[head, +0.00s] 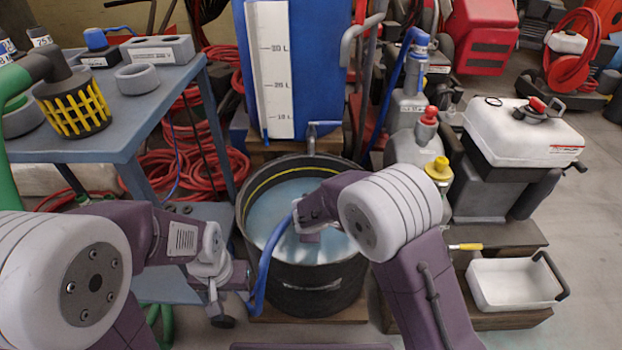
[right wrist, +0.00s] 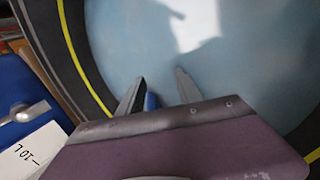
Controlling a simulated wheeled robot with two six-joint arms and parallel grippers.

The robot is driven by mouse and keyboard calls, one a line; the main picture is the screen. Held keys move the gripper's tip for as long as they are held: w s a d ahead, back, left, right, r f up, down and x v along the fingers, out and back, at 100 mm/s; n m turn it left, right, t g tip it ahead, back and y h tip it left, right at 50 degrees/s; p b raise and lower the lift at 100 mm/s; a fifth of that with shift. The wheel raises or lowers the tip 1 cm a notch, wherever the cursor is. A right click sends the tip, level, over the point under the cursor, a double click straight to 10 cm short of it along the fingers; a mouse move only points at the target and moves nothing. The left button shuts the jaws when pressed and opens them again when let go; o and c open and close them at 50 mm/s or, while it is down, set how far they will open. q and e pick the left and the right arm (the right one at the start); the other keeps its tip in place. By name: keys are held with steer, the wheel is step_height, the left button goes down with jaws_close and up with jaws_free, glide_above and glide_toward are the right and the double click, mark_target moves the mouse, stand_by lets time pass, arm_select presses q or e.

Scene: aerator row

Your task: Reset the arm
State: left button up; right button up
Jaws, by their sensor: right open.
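My right arm (head: 420,270) reaches over the black round tub (head: 310,296), which holds bluish liquid (head: 282,205). In the right wrist view my right gripper (right wrist: 160,76) is open above the liquid, its two fingers apart. A small blue piece (right wrist: 151,102) shows beside the left finger; I cannot tell whether they touch. In the head view the right fingers are hidden by my wrist. My left gripper (head: 220,308) points down left of the tub, beside the blue hose (head: 265,265) that hangs over the tub's rim. I cannot tell how far its fingers are apart.
A grey-blue table (head: 140,110) at left carries a yellow-slotted basket (head: 75,105) and grey blocks. A blue tank with a scale (head: 270,70) stands behind the tub. Gas cylinders (head: 415,140), a white-lidded box (head: 520,130) and a white tray (head: 512,285) stand at right. Red hoses lie on the floor.

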steer(key=w+d+r+m+p, duration=0.25)
steer(key=d+r+p, duration=0.5)
steer(key=r, duration=0.55)
steer(key=s+d+r+m+h+p, duration=0.2)
steer(key=s+d+r+m+p, duration=0.4)
steer(key=d+r, duration=0.35)
steer(key=s+d+r+m+g+p, duration=0.2)
steer(key=s+d+m+g+p, duration=0.1)
steer(key=s+d+m+p, duration=0.4)
steer(key=s+a+f+m+g+y+b, duration=0.1)
steer(key=s+a+f, duration=0.15)
steer(key=s, duration=0.35)
steer(key=s+a+f+m+g+y, duration=0.1)
steer(key=s+a+m+g, duration=0.15)
steer(key=s, duration=0.35)
step_height(320, 180, up, 38)
steer(key=p, duration=3.7)
steer(key=shift+w+a+r+n+t+p, duration=0.2)
steer(key=shift+w+a+n+t+p, duration=0.15)
steer(key=shift+n+t, duration=0.1)
